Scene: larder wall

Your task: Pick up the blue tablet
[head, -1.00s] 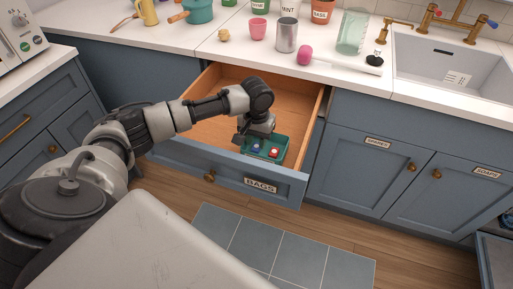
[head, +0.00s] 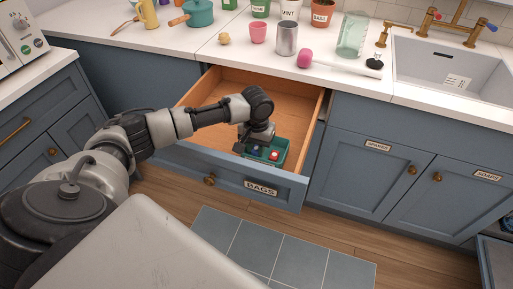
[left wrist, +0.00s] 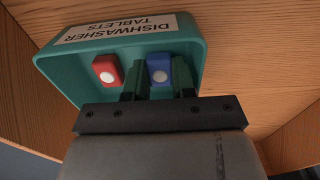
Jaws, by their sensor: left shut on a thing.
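The blue tablet (left wrist: 157,70) has a white round spot and lies in a green tray labelled "DISHWASHER TABLETS" (left wrist: 190,48). My left gripper (left wrist: 158,88) reaches down into the tray, its fingers shut on the blue tablet. A red tablet (left wrist: 107,70) with a white spot lies beside it in the tray. In the head view the tray (head: 281,151) sits in the open drawer near its front, with the blue tablet (head: 256,150) and red tablet (head: 273,155) small inside. My right gripper is not in view.
The open wooden drawer (head: 205,112), with a front labelled "BAGS", is otherwise bare where visible. Above it, the counter holds a pink cup (head: 258,32), a metal can (head: 287,38) and a glass jar (head: 353,34). A sink (head: 450,70) is at right.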

